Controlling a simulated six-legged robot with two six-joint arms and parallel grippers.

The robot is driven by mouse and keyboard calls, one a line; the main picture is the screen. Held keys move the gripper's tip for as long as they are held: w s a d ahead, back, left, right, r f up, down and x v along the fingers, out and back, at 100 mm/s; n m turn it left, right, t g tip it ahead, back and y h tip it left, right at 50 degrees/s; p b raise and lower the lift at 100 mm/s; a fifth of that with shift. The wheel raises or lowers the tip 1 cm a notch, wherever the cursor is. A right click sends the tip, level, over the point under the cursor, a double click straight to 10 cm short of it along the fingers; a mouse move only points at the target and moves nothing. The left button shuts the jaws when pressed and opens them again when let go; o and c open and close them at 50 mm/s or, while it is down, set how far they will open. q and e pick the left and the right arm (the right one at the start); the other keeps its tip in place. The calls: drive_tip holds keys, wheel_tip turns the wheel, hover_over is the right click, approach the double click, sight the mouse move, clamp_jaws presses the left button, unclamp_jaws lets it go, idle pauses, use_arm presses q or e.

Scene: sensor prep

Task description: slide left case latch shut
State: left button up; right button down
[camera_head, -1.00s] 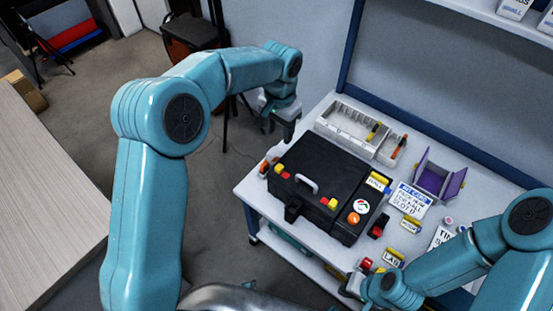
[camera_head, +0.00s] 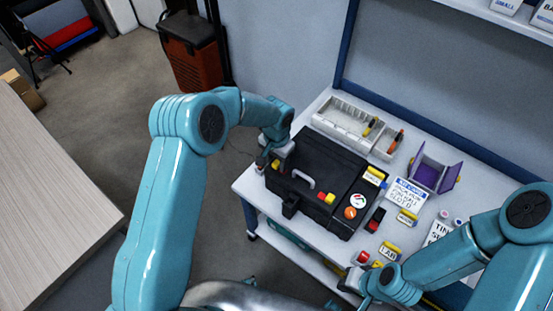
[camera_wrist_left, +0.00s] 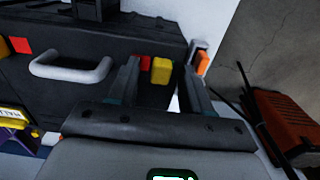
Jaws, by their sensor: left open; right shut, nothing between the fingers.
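The black case (camera_head: 318,168) lies on the white table with its pale handle (camera_head: 303,180) facing front. The left case latch shows as a yellow block (camera_head: 276,164) at my left gripper; the wrist view shows its yellow block (camera_wrist_left: 161,70) beside a red block (camera_wrist_left: 142,62). The right latch (camera_head: 326,198) has red and yellow blocks side by side. My left gripper (camera_head: 277,157) is open at the case's left end; in the wrist view its fingers (camera_wrist_left: 158,84) stand on either side of the latch blocks. My right gripper (camera_head: 352,284) is shut and empty near the table's front edge.
A grey divided tray (camera_head: 343,118) stands behind the case and a purple holder (camera_head: 433,174) to its right. Cards, yellow clips and small red parts lie right of the case. An orange-and-black bin (camera_head: 192,55) stands on the floor.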

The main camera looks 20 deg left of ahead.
use_arm(q)
drive_tip(key=shift+w+f, duration=0.1)
drive_tip(key=c, duration=0.3)
clamp_jaws()
drive_tip(key=shift+d+f+b, duration=0.1)
drive_tip(key=shift+d+b, duration=0.15)
drive_tip(key=shift+b, duration=0.05)
drive_tip(key=shift+s+d+b, duration=0.2)
drive_tip(key=shift+d+b, duration=0.05)
drive_tip(key=shift+d, duration=0.2)
drive_tip(key=shift+s+d+b, duration=0.2)
drive_tip(key=shift+d+b, duration=0.05)
drive_tip(key=shift+d, duration=0.2)
